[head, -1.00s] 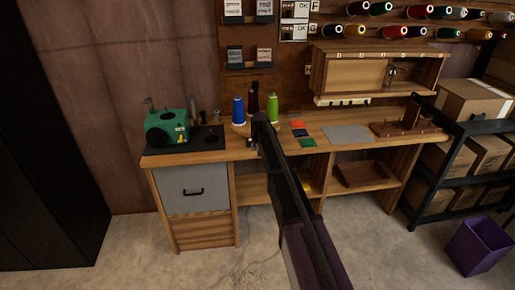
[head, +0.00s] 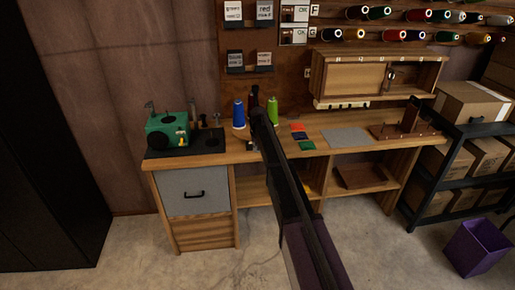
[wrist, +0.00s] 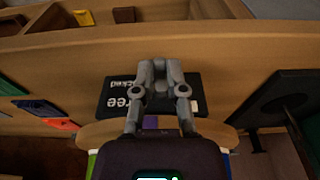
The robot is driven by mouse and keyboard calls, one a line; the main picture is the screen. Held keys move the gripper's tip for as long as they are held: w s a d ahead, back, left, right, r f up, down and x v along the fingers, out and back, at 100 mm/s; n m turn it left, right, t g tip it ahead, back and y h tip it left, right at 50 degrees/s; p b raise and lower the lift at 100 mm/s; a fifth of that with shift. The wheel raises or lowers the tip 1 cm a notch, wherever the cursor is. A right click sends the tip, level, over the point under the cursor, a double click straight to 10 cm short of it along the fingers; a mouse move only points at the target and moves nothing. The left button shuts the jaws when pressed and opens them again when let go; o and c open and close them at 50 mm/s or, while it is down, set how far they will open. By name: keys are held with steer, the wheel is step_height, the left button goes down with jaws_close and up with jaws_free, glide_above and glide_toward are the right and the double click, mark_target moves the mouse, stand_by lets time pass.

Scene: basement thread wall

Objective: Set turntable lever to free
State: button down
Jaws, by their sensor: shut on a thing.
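The turntable is a round wooden disc (wrist: 100,132) at the bench front, partly covered by my wrist in the wrist view. In the head view it carries a blue spool (head: 239,113), a dark spool and a green spool (head: 272,110). A black label (wrist: 119,97) with white "free" and "locked" lettering lies on the bench front edge, turned around in the wrist view. My gripper (wrist: 160,68) is over this label, its fingers close together and shut on the lever, which they mostly hide. In the head view my arm hides the gripper.
A green machine (head: 172,130) on a black base stands on the bench's left end. Coloured squares (head: 300,136) and a grey mat (head: 347,138) lie right of the turntable. A shelf rack with cartons (head: 473,102) and a purple bin (head: 476,247) stand right. Floor in front is clear.

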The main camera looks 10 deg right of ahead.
steer(key=shift+w+r+g+p, duration=0.15)
steer(key=shift+r+g+p, duration=0.1)
steer(key=shift+g, duration=0.5)
steer(key=shift+w+r+g+p, duration=0.1)
steer(key=shift+r+g, duration=0.1)
steer(key=shift+g, duration=0.55)
steer(key=c, duration=0.7)
jaws_free()
